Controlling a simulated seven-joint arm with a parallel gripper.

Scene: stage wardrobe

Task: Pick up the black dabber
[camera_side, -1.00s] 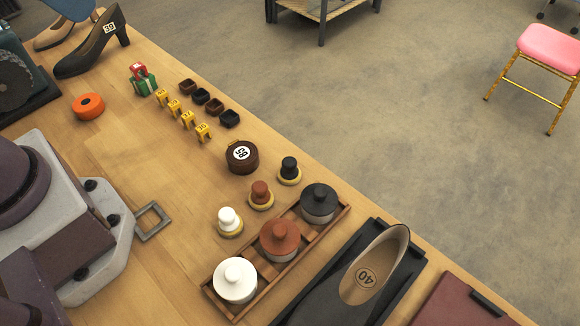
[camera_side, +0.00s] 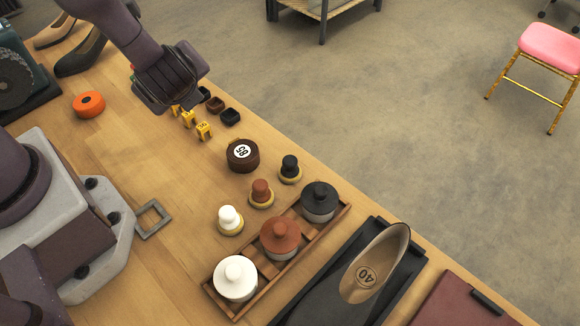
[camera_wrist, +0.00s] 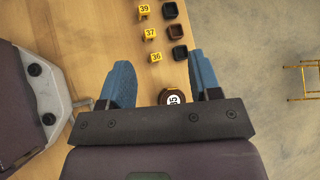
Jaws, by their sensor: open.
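The black dabber (camera_side: 290,168) stands upright on the table, a small black knob on a yellowish round base. It is the farthest back of three dabbers, beside a brown one (camera_side: 261,193) and a white one (camera_side: 230,220). My gripper (camera_wrist: 162,82) is open and empty, its two blue fingers apart in the wrist view. In the side view its dark body (camera_side: 168,80) hangs over the table to the upper left of the dabber, well apart from it. The black dabber does not show in the wrist view.
Near the dabber are a round brown tin (camera_side: 242,156) and a wooden tray (camera_side: 261,293) with black, brown and white lidded jars. Yellow number markers (camera_side: 204,131) and small dark cups (camera_side: 230,117) stand below my gripper. A shoe (camera_side: 365,275) lies at front right.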

